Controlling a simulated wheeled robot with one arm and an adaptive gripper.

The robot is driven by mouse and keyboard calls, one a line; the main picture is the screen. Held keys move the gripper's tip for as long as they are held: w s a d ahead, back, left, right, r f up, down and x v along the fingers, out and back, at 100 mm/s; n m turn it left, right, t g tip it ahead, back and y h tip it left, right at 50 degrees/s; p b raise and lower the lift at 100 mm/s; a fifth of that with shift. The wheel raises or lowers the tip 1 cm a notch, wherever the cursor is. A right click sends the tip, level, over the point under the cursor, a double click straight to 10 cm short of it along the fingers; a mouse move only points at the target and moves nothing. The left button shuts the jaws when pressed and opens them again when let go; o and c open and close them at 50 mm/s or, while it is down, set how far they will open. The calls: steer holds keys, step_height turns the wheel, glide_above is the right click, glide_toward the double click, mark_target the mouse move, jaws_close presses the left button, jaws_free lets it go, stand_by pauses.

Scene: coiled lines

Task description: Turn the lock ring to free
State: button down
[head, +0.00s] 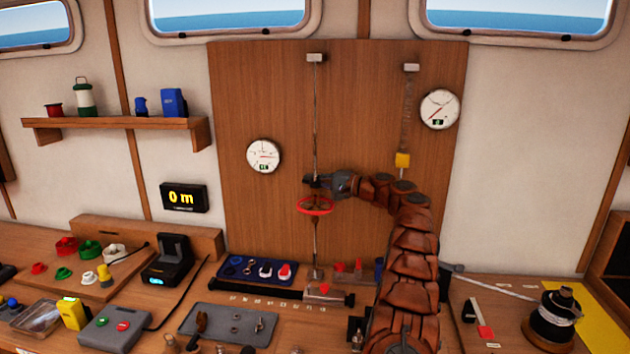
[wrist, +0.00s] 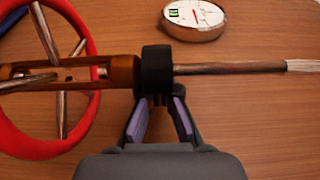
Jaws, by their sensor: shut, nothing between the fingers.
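The lock ring is a black collar (wrist: 157,70) around a vertical rod with an orange-brown turnbuckle body, seen sideways in the wrist view. A red handwheel (wrist: 88,110) surrounds the turnbuckle body beside it. In the head view, the red handwheel (head: 315,206) is just below my gripper (head: 314,181). In the wrist view, my gripper (wrist: 160,98) points at the ring, its purple-padded fingers close to the ring's near side. It is shut with nothing held. Whether the tips touch the ring is hard to tell. The ring's far side is hidden.
A round dial (head: 263,156) hangs left of the rod and another dial (head: 440,109) at upper right. Below, a blue tray (head: 258,271) and other items crowd the bench.

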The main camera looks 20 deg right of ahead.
steer(key=shift+a+f, duration=0.15)
steer(key=shift+a, duration=0.15)
stand_by(0.4)
steer(key=w+d+p+v, duration=0.1)
steer(key=p+v, duration=0.3)
steer(key=v, duration=0.6)
steer(key=shift+d, duration=0.3)
steer(key=shift+w, duration=0.1)
steer(key=shift+d+b, duration=0.25)
steer(key=shift+b, duration=0.35)
